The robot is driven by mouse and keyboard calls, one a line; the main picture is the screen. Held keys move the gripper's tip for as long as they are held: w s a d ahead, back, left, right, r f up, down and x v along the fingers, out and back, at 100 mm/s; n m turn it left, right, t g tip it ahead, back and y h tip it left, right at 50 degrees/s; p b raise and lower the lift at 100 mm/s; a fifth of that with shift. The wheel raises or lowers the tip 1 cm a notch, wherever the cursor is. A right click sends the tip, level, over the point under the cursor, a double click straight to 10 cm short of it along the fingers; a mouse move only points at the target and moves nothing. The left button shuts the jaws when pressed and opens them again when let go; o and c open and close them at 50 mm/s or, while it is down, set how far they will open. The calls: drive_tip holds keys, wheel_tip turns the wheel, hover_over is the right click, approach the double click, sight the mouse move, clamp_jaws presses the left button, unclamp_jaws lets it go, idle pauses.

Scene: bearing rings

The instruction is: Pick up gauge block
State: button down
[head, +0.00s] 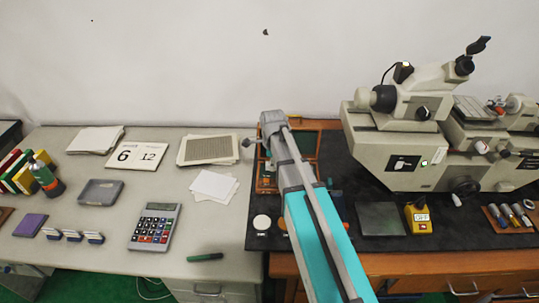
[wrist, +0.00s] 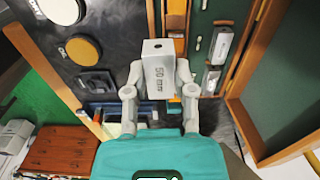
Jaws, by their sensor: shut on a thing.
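The gauge block (wrist: 158,72) is a light grey metal block marked "50 mm", seen in the middle of the wrist view. My gripper (wrist: 158,90) is shut on it, one finger on each side. The block's far end points away from my gripper. Behind it is an open green-lined wooden case (wrist: 228,8) holding other metal pieces. In the head view, my arm covers the gripper and the block, and part of the wooden case (head: 303,145) shows beside the arm.
Two round discs (wrist: 82,48) lie on the black mat left of the block. The case's lid (wrist: 262,100) stands open at right. In the head view, a large measuring machine (head: 400,145) stands right of my arm. A calculator (head: 155,226) and papers (head: 214,186) lie left.

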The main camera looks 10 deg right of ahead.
drive_tip(key=shift+s+r+p, duration=0.2)
drive_tip(key=shift+s+r, duration=0.05)
drive_tip(key=shift+s, duration=0.35)
drive_tip(key=shift+s+r+p, duration=0.15)
drive_tip(key=shift+s+r, duration=0.15)
drive_tip(key=shift+s, duration=0.35)
drive_tip(key=shift+s+r+p, duration=0.2)
drive_tip(key=shift+s+r, duration=0.05)
drive_tip(key=shift+s, duration=0.35)
